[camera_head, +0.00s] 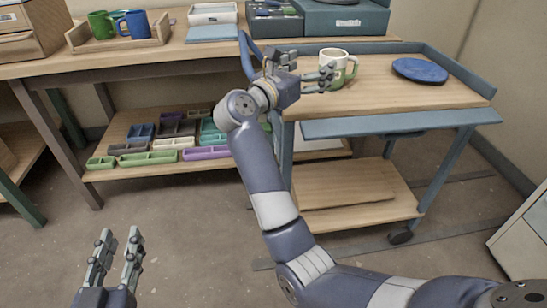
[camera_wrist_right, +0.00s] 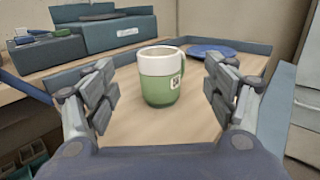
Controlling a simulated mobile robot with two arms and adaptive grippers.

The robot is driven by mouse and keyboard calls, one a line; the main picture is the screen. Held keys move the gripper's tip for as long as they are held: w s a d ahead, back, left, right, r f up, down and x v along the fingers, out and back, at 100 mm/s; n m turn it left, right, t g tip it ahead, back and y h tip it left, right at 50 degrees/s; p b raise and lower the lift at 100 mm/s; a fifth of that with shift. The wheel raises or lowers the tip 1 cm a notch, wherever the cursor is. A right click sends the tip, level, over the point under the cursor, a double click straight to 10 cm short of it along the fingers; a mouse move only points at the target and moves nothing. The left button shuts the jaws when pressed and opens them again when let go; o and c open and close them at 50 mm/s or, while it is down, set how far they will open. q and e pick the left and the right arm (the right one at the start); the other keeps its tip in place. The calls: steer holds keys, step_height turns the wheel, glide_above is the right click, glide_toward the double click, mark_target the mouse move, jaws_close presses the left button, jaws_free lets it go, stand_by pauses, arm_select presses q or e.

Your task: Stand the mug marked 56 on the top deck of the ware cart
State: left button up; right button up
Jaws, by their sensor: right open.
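A green and white mug (camera_head: 337,68) stands upright on the wooden top deck (camera_head: 385,93) of the ware cart, near its left end. In the right wrist view, the mug (camera_wrist_right: 160,77) has a white rim, a green lower body and a small pale label too small to read. My right gripper (camera_head: 316,66) is open, its fingers spread to either side of the mug with visible gaps in the wrist view. My left gripper (camera_head: 120,245) is open and empty, low over the floor at the lower left, far from the cart.
A blue disc (camera_head: 420,70) lies on the deck right of the mug. Raised blue edges (camera_head: 460,71) border the deck. A workbench left of the cart bears a wooden tray (camera_head: 75,40) with a green mug (camera_head: 102,25) and a blue mug (camera_head: 137,24). Coloured bins fill its shelf.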

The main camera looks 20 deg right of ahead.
steer(key=s+a+r+n+t+h, duration=0.35)
steer(key=s+n+t, duration=0.4)
steer(key=n, duration=0.25)
steer(key=s+a+f+n+t+y, duration=0.2)
steer(key=a+n+t+y, duration=0.3)
steer(key=n+y, duration=0.55)
steer(key=s+a+f+n+t+y, duration=0.15)
steer(key=a+n+t+y, duration=0.45)
steer(key=n, duration=0.7)
steer(key=s+a+f+n+g+y, duration=0.2)
steer(key=s+f+n+g+y, duration=0.1)
steer(key=f+n, duration=0.5)
steer(key=s+a+f+n+g+y, duration=0.2)
steer(key=s+f+n+g+y, duration=0.2)
steer(key=f+n+g, duration=0.3)
step_height(320, 180, down, 3)
steer(key=shift+s+a+f+n, duration=0.15)
steer(key=shift+s+n, duration=0.35)
steer(key=shift+n, duration=0.65)
steer(key=shift+a+g, duration=0.1)
steer(key=shift+g, duration=0.15)
